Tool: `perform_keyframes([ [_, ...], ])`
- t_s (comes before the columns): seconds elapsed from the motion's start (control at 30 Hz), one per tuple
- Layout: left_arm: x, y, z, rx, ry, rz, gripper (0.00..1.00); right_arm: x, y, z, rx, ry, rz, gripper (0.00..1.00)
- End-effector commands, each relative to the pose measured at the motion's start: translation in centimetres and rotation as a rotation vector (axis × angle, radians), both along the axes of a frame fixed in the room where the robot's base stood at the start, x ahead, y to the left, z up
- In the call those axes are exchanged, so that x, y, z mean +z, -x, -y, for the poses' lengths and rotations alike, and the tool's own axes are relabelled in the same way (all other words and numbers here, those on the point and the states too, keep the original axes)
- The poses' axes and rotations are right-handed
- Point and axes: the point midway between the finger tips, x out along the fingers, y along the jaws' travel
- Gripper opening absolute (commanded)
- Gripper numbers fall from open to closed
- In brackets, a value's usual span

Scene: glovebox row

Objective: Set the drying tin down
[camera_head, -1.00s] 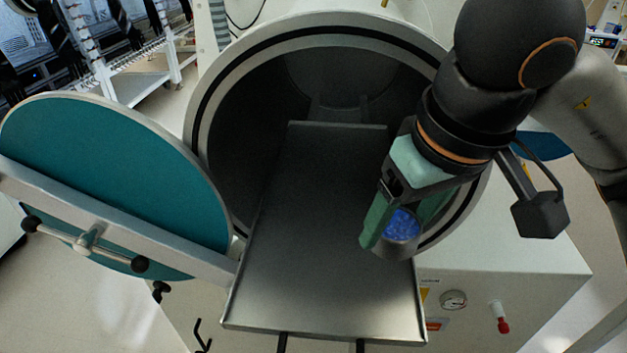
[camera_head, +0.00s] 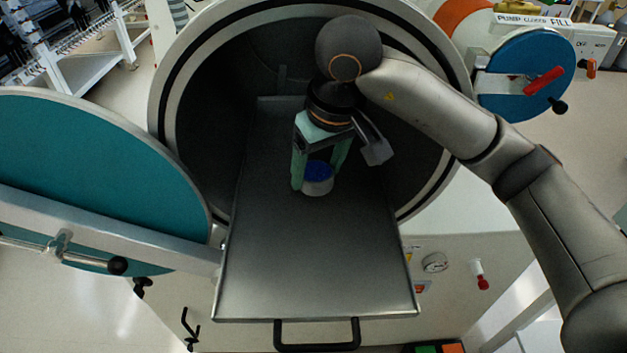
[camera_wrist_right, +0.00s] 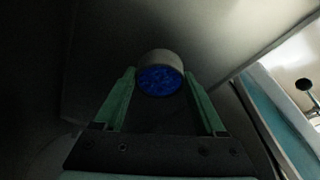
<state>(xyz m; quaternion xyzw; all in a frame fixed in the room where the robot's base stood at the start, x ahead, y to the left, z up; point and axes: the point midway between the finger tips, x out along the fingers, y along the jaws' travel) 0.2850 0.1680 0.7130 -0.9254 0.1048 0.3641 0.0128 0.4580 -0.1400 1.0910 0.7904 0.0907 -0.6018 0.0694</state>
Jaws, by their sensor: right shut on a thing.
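The drying tin (camera_head: 318,186) is a small grey round tin with blue contents on top. My right gripper (camera_head: 318,178) is shut on it, with one green finger on each side. The tin is upright over the middle to back part of the metal tray (camera_head: 310,270); I cannot tell whether its base touches the tray. In the right wrist view the tin (camera_wrist_right: 160,72) sits between the two green fingertips. My left gripper is not in view.
The tray slides out of a round, dark chamber (camera_head: 220,120) and has a black handle (camera_head: 316,345). The open teal door (camera_head: 90,170) stands at the left. A smaller blue round door (camera_head: 530,72) is at the upper right. The tray's front half is clear.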

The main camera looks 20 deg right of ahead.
Motion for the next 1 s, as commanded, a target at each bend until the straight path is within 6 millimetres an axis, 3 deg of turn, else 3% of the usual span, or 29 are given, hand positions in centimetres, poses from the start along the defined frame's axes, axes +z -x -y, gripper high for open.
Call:
perform_keyframes([
  [0.27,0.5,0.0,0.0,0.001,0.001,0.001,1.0,-2.1,-1.7,-0.2,0.001,-0.001,-0.002,0.14],
  [0.5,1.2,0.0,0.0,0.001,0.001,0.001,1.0,-4.7,-1.5,-0.2,0.001,-0.002,0.0,0.14],
  [0.93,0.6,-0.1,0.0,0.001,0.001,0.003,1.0,-5.3,-1.6,-0.1,0.001,-0.001,0.002,0.14],
  [0.97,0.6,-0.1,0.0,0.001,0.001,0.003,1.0,-5.3,-1.6,-0.1,0.001,-0.001,0.002,0.74],
  [1.0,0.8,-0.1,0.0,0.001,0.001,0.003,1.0,-5.2,-1.5,-0.1,0.001,-0.001,0.001,0.78],
])
